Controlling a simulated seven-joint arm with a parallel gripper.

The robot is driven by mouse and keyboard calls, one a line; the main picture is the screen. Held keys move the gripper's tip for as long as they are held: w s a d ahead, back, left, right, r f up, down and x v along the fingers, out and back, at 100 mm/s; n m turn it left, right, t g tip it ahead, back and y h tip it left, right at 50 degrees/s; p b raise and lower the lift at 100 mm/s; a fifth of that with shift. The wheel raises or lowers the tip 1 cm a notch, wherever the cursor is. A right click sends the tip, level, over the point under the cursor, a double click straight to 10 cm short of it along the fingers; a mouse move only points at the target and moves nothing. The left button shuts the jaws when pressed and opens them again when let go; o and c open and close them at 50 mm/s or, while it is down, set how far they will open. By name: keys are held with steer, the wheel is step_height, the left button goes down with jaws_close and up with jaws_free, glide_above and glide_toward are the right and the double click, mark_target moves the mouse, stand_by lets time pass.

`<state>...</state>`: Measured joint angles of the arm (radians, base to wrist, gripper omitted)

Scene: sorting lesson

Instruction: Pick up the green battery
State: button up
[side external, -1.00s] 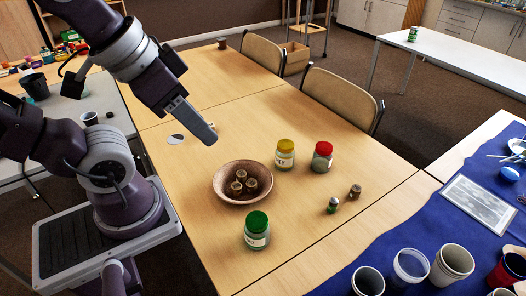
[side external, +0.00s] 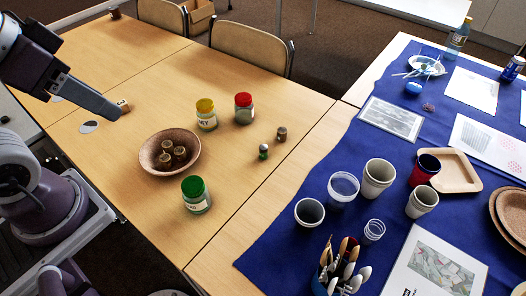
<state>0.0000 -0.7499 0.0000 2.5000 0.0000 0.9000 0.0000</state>
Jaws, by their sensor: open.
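The small green battery (side external: 263,151) stands upright on the wooden table, to the right of the bowl. A brownish battery (side external: 281,134) stands just behind it to the right. My gripper (side external: 117,114) is open and empty, above the table at the upper left of the bowl, well away from the green battery. It shows from the side, so the gap between its fingers is hidden.
A brown bowl (side external: 147,158) holds several brownish batteries. Jars with green (side external: 196,202), yellow (side external: 207,122) and red (side external: 243,115) lids stand around it. A small block (side external: 124,106) lies by my gripper.

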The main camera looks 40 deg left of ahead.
steer(key=shift+o, duration=0.3)
step_height(320, 180, up, 5)
steer(key=w+a+r+t+y, duration=0.1)
steer(key=w+a+y, duration=0.1)
steer(key=w, duration=0.4)
steer(key=w+a+r+t+y, duration=0.1)
steer(key=w+a+t, duration=0.15)
steer(key=w, duration=0.35)
steer(key=m+t+h, duration=0.4)
steer(key=h, duration=0.3)
glide_above(271, 153)
steer(key=s+a, duration=0.2)
steer(key=s, duration=0.4)
step_height(271, 153, down, 43)
steer(key=shift+f, duration=0.1)
steer(key=x, duration=0.7)
steer(key=shift+f, duration=0.45)
steer(key=shift+s, duration=0.1)
jaws_close()
